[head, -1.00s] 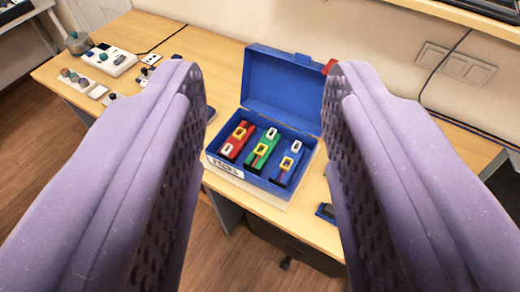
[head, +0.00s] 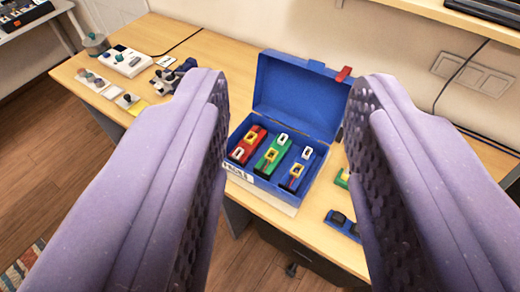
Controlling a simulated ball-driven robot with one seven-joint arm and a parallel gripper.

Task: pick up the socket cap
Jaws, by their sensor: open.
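My gripper (head: 290,88) is open and empty, its two purple padded fingers rising on the left and right of the view. Between them, farther off, a blue case (head: 262,186) stands on the table with its lid open. In it lie a red piece (head: 247,143), a green piece (head: 273,155) and a blue piece (head: 299,168), each with small yellow or white rectangular frames. I cannot tell which small part is the socket cap. The fingers touch nothing that I can see, and they hide parts of the table.
Right of the case lie a small blue part (head: 343,224) and a partly hidden green-yellow part (head: 342,178). At the left are a white device (head: 123,61), a grey pot (head: 95,43) and dark parts (head: 172,76). Wall sockets (head: 473,74) are behind. A shelf (head: 470,19) overhangs at upper right.

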